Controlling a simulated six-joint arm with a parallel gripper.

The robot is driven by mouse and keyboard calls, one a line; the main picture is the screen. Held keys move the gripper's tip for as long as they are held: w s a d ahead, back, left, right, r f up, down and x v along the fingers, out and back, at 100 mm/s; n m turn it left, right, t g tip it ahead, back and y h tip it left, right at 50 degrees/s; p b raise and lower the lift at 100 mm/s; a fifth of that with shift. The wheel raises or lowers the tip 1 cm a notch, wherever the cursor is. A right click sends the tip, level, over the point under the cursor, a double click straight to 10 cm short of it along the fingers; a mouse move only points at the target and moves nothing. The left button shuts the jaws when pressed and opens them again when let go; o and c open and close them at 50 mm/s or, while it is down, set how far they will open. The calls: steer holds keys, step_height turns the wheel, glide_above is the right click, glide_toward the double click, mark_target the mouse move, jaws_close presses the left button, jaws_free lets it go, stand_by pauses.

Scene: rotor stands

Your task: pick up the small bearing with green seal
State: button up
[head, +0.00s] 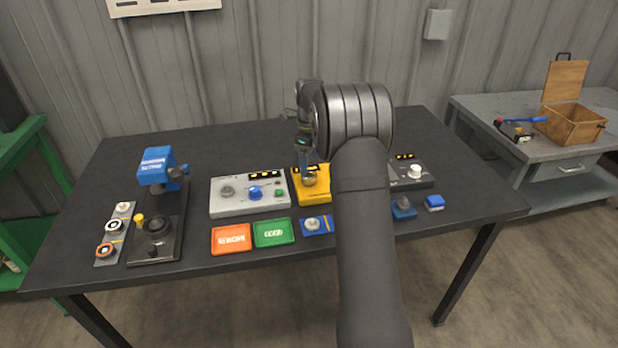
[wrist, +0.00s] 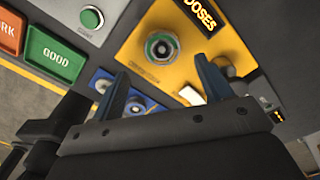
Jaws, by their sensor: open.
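A small round piece with a green ring around a grey centre, apparently the bearing with green seal (wrist: 162,47), sits on the yellow station (wrist: 140,65) in the wrist view. In the head view the yellow station (head: 318,197) is partly hidden by my arm, and the green ring cannot be made out. My gripper (wrist: 160,70) is open, its two blue-grey fingers apart with nothing between them. The round piece lies just beyond the fingertips, between their lines. In the head view my gripper (head: 309,174) points down over the yellow station.
A grey control panel (head: 235,207) stands left of the station. A black stand (head: 172,217) and a strip of rings (head: 104,262) are at left.

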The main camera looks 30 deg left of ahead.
mark_target(310, 176)
steer(key=f, duration=0.5)
steer(key=shift+w+a, duration=0.15)
steer(key=shift+w, duration=0.05)
steer(key=shift+c, duration=0.4)
steer(key=c, duration=1)
